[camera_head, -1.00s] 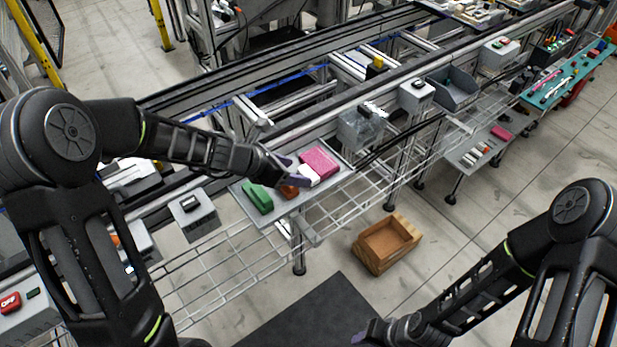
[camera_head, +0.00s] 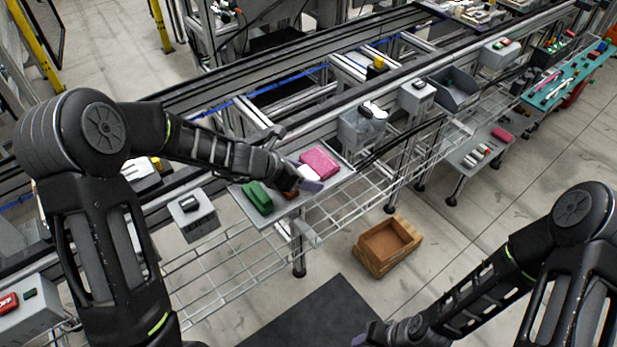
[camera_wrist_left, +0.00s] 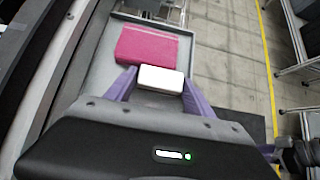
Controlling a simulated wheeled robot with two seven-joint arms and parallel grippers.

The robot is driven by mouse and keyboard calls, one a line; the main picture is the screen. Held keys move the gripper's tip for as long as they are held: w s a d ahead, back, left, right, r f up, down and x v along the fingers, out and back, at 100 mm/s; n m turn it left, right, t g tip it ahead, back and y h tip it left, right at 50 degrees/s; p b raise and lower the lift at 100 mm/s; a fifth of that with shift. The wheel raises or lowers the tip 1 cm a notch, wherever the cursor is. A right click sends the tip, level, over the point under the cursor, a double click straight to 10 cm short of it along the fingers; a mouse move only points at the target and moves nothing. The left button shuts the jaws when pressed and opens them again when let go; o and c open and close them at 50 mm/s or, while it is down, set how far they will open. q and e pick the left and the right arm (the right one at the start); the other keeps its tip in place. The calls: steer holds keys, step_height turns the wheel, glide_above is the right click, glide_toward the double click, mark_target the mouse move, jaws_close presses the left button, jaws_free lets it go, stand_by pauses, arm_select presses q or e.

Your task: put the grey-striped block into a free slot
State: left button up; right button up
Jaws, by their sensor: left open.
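A white block (camera_head: 309,172) lies on a grey tray (camera_head: 336,183), and it also shows in the left wrist view (camera_wrist_left: 161,79). My left gripper (camera_wrist_left: 158,88) is open, with its purple fingers on either side of this white block. A green block (camera_head: 257,197) lies at the tray's left end. I cannot make out grey stripes on any block, nor clear slots. My right gripper (camera_head: 366,336) is at the bottom edge, largely cut off.
An empty brown box (camera_head: 388,246) stands on the floor right of the tray. A grey box with a dark button (camera_head: 192,213) stands left of the tray. A wire rack (camera_head: 235,262) runs along the front, and conveyor rails lie behind.

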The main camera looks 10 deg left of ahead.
mark_target(305, 175)
arm_select(q)
steer(key=shift+c, duration=0.5)
steer(key=c, duration=1.1)
steer(key=shift+r, duration=0.1)
steer(key=shift+r+p, duration=4.15)
steer(key=shift+r, duration=4.75)
